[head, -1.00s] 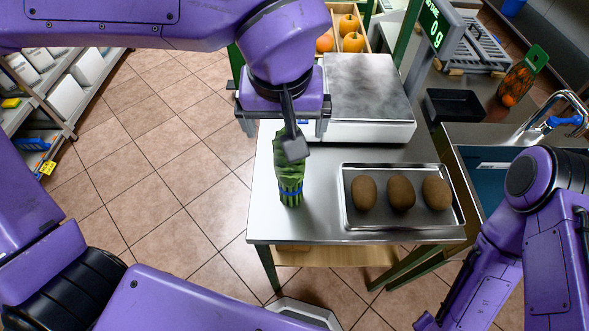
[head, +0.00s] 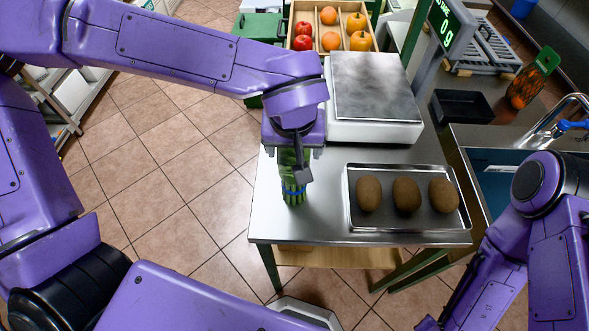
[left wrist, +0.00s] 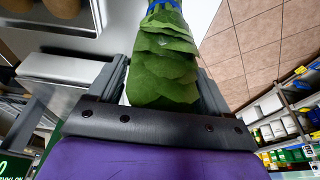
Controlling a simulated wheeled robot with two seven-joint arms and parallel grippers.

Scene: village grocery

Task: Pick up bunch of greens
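The bunch of greens (head: 292,190) stands upright on the left part of the steel table, with a blue band near its lower end. In the left wrist view the leafy greens (left wrist: 165,62) lie between the two fingers. My left gripper (head: 293,151) is over the top of the bunch, with a finger on either side. In the left wrist view the left gripper (left wrist: 162,70) looks open, with a narrow gap beside the leaves. Part of the leafy top is hidden by the gripper in the head view. My right arm shows at lower right, but its gripper is out of view.
A metal tray (head: 461,226) with three brown kiwi-like fruits is right of the greens. A scale (head: 372,88) stands behind. Crates of fruit (head: 328,42) are farther back. A sink (head: 497,195) is at right. Open floor lies left of the table.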

